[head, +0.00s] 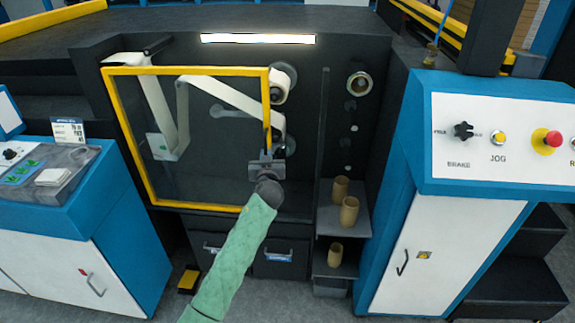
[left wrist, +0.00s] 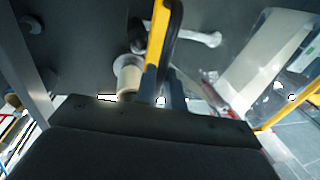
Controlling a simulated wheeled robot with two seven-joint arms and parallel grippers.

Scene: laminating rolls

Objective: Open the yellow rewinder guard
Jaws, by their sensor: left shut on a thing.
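The yellow-framed rewinder guard (head: 187,70) is a clear panel standing in front of the web and rollers in the dark machine bay. My left gripper (head: 267,158) is at the right side of its frame, at a yellow handle bar (head: 267,130). In the left wrist view the gripper (left wrist: 163,85) is shut on the yellow bar (left wrist: 165,35), which passes between its fingers. The guard appears swung slightly out from the bay, though its exact angle is hard to tell. My right gripper is not in view.
A control console (head: 500,130) with a red button stands at the right. Shelves with brown cores (head: 349,212) are right of the guard. A blue cabinet (head: 75,215) stands at the left. A roller (head: 360,84) sits on the bay's back wall.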

